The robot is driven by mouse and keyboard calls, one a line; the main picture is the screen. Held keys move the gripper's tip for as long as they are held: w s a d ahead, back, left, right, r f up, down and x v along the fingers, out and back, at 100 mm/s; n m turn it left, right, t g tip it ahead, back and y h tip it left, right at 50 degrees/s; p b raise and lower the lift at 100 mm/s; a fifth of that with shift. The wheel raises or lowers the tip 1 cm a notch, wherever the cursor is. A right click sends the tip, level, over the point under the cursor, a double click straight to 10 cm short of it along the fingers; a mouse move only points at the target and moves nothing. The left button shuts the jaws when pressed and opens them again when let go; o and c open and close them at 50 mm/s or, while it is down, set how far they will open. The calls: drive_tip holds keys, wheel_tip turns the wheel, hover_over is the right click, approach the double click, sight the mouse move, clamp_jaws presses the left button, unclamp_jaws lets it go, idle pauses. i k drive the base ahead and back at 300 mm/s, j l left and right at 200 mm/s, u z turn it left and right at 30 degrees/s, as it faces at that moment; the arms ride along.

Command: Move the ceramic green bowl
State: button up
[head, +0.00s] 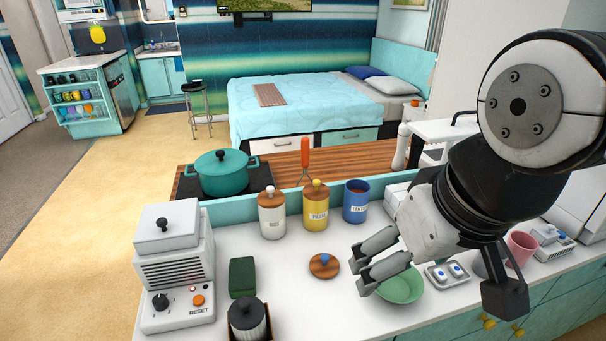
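The green bowl (405,289) sits upright on the white counter, right of centre near the front. My gripper (360,268) is at the bowl's upper left in the picture, with its fingers pointing left. The two fingers are apart and nothing shows between them. The lower finger covers part of the bowl's left rim. I cannot tell whether it touches the bowl or is above it.
A wooden lid with a blue knob (324,265) lies left of the bowl. A tray with blue-topped items (447,274) is close on its right, and a pink cup (521,247) is farther right. Canisters (315,207) stand behind. Bare counter (330,310) shows front left of the bowl.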

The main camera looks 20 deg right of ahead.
sight(407, 287)
drive_tip(key=j+z, duration=0.2)
drive_tip(key=j, duration=0.3)
drive_tip(key=k+j+z, duration=0.1)
drive_tip(key=j+z, duration=0.15)
drive_tip(key=j, duration=0.2)
drive_tip(key=k+j+z, duration=0.2)
drive_tip(key=j, duration=0.3)
drive_tip(key=i, duration=0.1)
